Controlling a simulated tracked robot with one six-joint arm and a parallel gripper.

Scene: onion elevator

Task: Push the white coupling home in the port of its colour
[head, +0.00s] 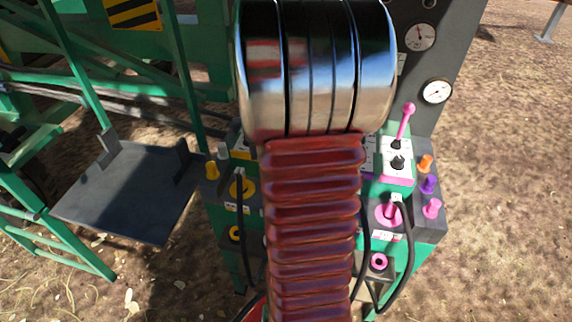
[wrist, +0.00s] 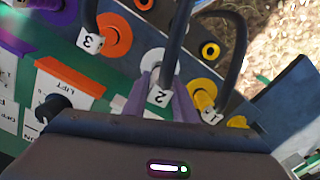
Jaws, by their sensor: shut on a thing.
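In the wrist view, my gripper (wrist: 163,100) has its two purple-grey fingers closed around the end of a black hose with a white tag marked 2 (wrist: 159,97). This is the white coupling, mostly hidden by the fingers and hose. It is at the white round port (wrist: 152,60), whose disc shows just behind the fingers. I cannot tell how deep the coupling sits or whether a gap remains. In the head view my own arm covers the middle of the panel, so the gripper, the white coupling and the white port are hidden there.
In the wrist view, an orange port (wrist: 115,38) with hose 3 is at left, and a yellow port (wrist: 203,92) with hose 1 is close at right. An orange LIFT plate (wrist: 70,77) is at left. In the head view, a pink lever (head: 406,121) rises right of my arm.

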